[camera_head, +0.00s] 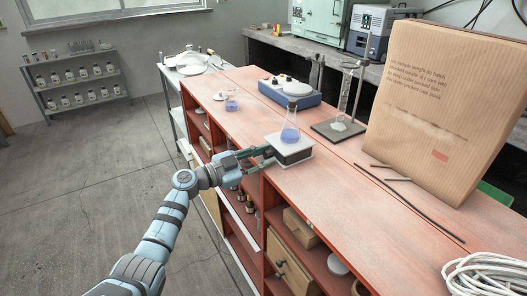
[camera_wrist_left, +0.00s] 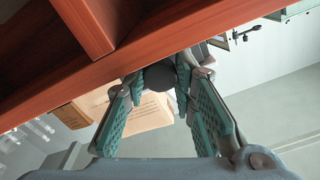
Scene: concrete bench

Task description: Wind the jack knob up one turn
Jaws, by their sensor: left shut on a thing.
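A small lab jack with a pale top plate (camera_head: 303,156) and dark sides stands near the front edge of the red bench. A conical flask with blue liquid (camera_head: 290,131) stands upright on its plate. My left gripper (camera_head: 257,157) reaches over the bench's front edge to the jack's left side. In the left wrist view, a dark round knob (camera_wrist_left: 160,75) sits between the fingertips of my left gripper (camera_wrist_left: 162,77), which is shut on it. The jack's inner linkage is hidden. My right gripper is not in view.
A clamp stand (camera_head: 338,129), a large cardboard package (camera_head: 441,105), thin rods (camera_head: 412,202) and a coiled white rope (camera_head: 485,273) lie to the right. The bench front is clear.

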